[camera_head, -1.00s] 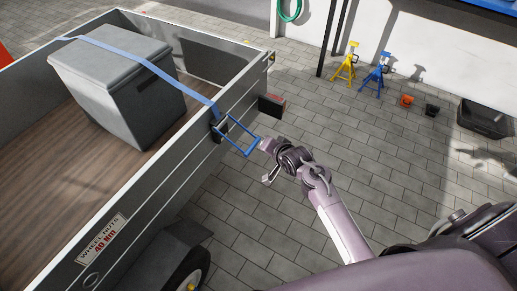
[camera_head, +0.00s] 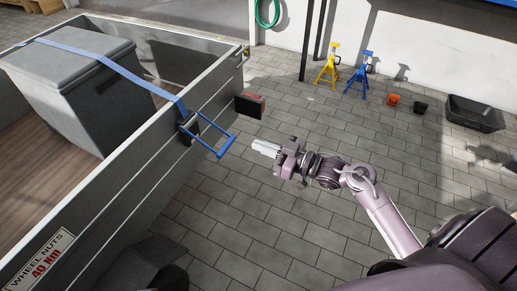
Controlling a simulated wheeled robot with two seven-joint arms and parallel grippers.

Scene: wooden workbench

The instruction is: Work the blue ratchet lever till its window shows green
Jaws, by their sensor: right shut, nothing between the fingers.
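The blue ratchet lever (camera_head: 218,143) is a U-shaped handle that sticks out from the outer side of the trailer wall. Its dark ratchet body (camera_head: 188,127) sits on the wall at the end of the blue strap (camera_head: 120,68). The window is too small to make out, so I cannot tell its colour. My right gripper (camera_head: 258,146) is shut and empty. It is to the right of the lever's outer bar, apart from it, with its fingers pointing left toward the lever. My left gripper is not in view.
The strap runs over a grey lidded box (camera_head: 70,85) in the grey trailer (camera_head: 130,185). A dark box with a red top (camera_head: 250,105) is near the trailer's far corner. Yellow (camera_head: 328,65) and blue (camera_head: 359,75) stands are by the wall. Paving around my right gripper is clear.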

